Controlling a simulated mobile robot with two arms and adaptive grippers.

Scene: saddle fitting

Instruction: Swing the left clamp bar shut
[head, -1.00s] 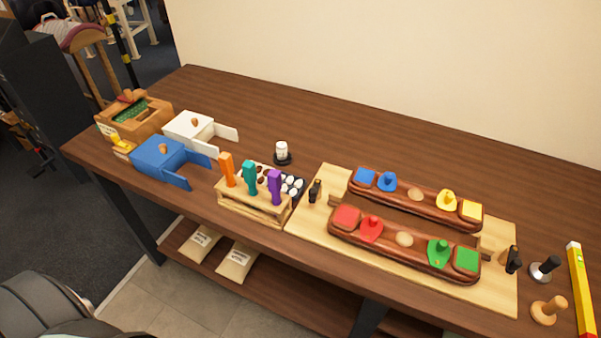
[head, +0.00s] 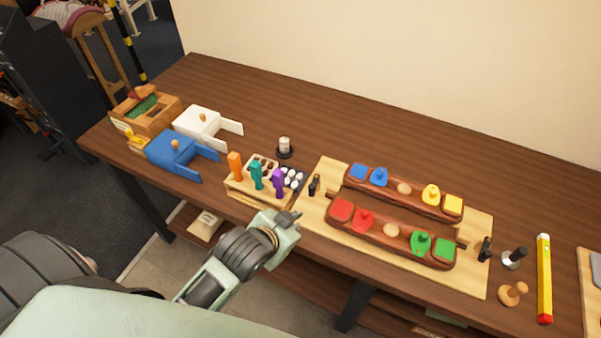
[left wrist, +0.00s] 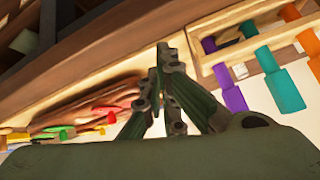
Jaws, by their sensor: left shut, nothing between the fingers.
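The left clamp (head: 314,185), with a black handle, stands upright at the left end of the pale wooden board (head: 390,275). How far its bar is swung is too small to tell. Two brown rails lie on the board, a back one (head: 417,196) and a front one (head: 376,238), with coloured blocks and knobs on top. My left gripper (head: 294,217) is over the table's front edge, below and left of the clamp in the picture and apart from it. In the left wrist view its fingers (left wrist: 162,52) are together and empty. My right gripper is out of view.
A wooden rack (head: 250,188) with orange, teal and purple tools stands left of the clamp. A right clamp (head: 485,249) stands at the board's other end.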

